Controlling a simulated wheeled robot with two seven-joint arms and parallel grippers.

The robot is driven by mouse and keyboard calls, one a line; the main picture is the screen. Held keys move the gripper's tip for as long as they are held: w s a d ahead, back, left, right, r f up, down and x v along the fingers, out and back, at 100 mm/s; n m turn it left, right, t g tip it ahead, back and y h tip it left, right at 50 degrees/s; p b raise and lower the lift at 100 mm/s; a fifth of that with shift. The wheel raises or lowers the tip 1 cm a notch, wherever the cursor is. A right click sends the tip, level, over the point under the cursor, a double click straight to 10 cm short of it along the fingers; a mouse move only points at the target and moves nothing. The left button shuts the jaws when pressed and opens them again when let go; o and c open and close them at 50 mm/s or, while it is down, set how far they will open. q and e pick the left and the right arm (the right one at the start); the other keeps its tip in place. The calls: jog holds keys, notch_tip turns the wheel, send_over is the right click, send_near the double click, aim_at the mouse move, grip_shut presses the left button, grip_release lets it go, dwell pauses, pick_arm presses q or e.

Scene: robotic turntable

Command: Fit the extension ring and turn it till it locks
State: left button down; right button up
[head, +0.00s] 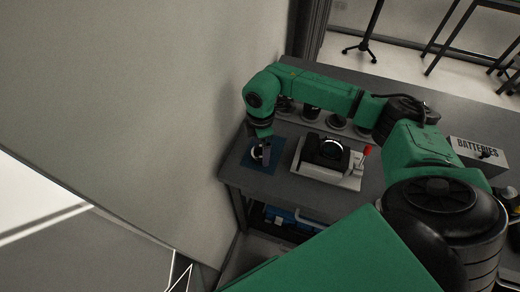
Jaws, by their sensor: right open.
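My right gripper (262,153) points down over a dark blue mat (262,168) at the table's left end. It is open. A small dark and light grey shape shows at its fingertips; I cannot tell how much of it is the extension ring and how much is finger. A black camera-like body (327,152) with a round opening sits in a pale fixture (322,174) right of the mat. A red-knobbed lever (367,151) stands at the fixture's right side. My left gripper is not in view.
Several dark cylinders on round bases, one a black cylinder (312,113), stand behind the fixture, partly under my right arm. A box marked BATTERIES (478,152) stands at the right. A pale wall (150,100) rises close to the table's left edge. A blue item (285,219) lies on the lower shelf.

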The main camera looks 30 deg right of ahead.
jog(key=shift+s+f, duration=0.1)
jog(key=shift+f, duration=0.5)
jog(key=c, duration=1.4)
jog(key=shift+o, duration=0.2)
